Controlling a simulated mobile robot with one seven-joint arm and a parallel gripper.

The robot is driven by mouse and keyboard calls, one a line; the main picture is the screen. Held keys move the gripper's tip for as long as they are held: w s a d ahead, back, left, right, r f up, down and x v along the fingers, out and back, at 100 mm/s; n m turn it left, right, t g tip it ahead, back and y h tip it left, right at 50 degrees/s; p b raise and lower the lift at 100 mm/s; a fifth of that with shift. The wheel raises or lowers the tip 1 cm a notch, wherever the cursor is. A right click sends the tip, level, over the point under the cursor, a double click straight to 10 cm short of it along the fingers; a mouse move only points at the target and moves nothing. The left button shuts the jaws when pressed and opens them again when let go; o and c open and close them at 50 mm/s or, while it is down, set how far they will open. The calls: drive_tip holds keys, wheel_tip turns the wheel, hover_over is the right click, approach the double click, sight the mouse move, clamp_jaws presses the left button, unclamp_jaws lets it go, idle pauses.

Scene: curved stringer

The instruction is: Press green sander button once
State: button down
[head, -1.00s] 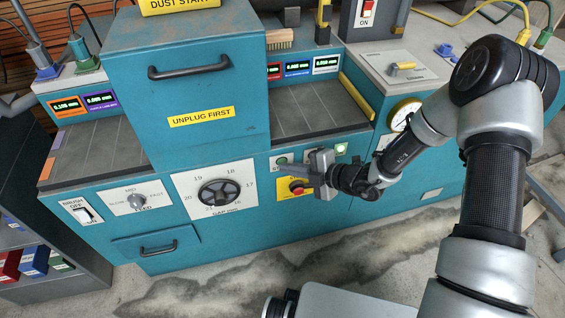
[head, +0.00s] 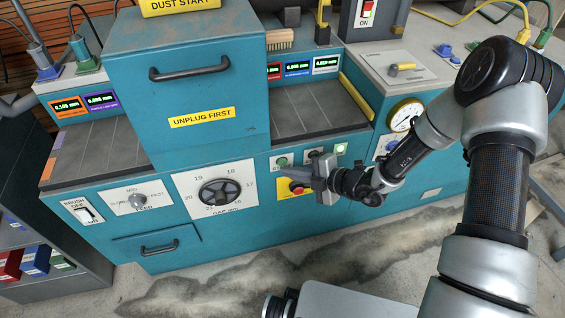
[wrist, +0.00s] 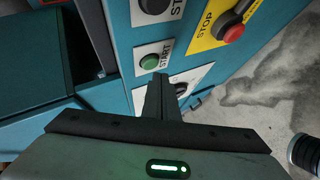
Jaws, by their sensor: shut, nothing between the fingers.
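The green START button (head: 282,162) is on a white plate on the teal sander's front panel, above the yellow STOP plate. In the wrist view the green button (wrist: 150,61) stands out beside the word START. My gripper (head: 286,171) is shut and empty, its fingers pointing left along the panel in the head view. In the wrist view the closed fingertips (wrist: 160,80) appear just below and slightly right of the button and cover part of its plate. Whether they touch the panel cannot be told.
The red STOP button (head: 296,188) on a yellow plate is close below the gripper; it also shows in the wrist view (wrist: 232,33). The gap handwheel (head: 220,192) is to the left. A round gauge (head: 404,114) is near my forearm.

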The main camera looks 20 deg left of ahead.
drive_tip(key=s+d, duration=0.1)
drive_tip(key=s, duration=0.2)
drive_tip(key=s+d+p, duration=0.1)
drive_tip(key=shift+s+d, duration=0.15)
drive_tip(key=shift+d, duration=0.15)
idle(0.8)
